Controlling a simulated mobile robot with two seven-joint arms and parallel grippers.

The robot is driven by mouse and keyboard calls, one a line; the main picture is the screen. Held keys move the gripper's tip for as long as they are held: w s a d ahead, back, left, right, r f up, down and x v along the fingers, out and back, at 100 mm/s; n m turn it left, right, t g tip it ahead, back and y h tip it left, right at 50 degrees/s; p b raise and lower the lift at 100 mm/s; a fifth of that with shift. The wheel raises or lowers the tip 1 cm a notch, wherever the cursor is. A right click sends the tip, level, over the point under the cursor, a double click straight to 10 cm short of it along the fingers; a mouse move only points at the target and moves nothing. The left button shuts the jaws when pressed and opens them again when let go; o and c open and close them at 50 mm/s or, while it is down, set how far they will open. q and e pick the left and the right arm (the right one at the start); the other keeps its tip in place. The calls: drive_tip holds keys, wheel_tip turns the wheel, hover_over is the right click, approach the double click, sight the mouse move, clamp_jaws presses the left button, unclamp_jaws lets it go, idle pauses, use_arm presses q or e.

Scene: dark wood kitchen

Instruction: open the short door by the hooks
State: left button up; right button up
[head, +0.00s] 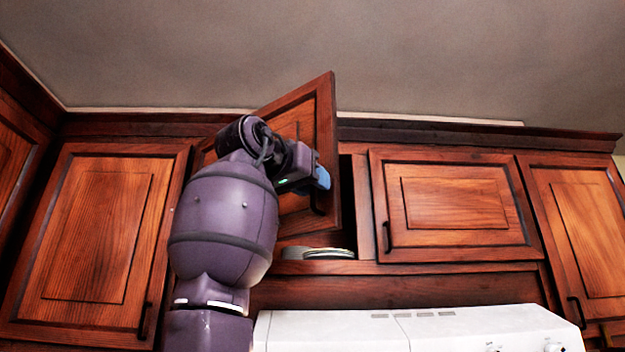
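A short wooden cabinet door (322,120) in the middle of the upper row stands swung outward, with a dark gap into the cabinet at its right.
Stacked plates (328,253) sit on the shelf in the opened cabinet. A second short door (455,205) to the right is shut. Tall shut doors stand at left (97,230) and far right (590,230). A white appliance (410,330) is below.

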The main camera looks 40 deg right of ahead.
drive_tip(key=shift+d, duration=0.25)
clamp_jaws()
drive_tip(key=shift+a, duration=0.1)
